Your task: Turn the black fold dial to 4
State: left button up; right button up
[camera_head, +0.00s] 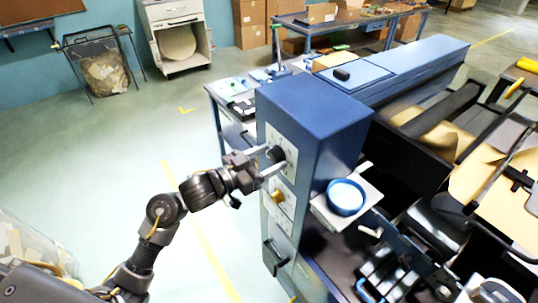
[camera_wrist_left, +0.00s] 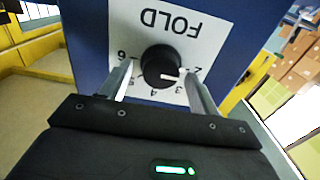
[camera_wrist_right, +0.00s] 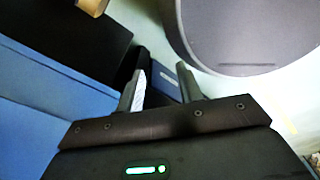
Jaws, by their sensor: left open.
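The black fold dial (camera_wrist_left: 161,66) sits on a white plate (camera_wrist_left: 205,38) marked FOLD, upside down in the left wrist view. Its white mark points right and slightly down, between the 2 and the 3. The 4 is below the dial. In the head view the dial (camera_head: 276,154) is on the front of the blue cabinet (camera_head: 312,112). My left gripper (camera_wrist_left: 160,82) is open, with one finger on each side of the dial; I cannot tell whether they touch it. My right gripper (camera_wrist_right: 162,78) is open, with nothing between its fingers.
Below the fold dial is a brass-coloured knob (camera_head: 277,196), with a black handle (camera_head: 275,257) lower down. A blue round dish (camera_head: 346,197) sits on a ledge at the cabinet's right side. The floor left of the cabinet is mostly clear.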

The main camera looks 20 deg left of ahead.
pick_arm(q)
jog(key=shift+w+d, duration=0.15)
jog(key=shift+w, duration=0.05)
jog(key=c, duration=1)
jog(key=shift+o, duration=0.2)
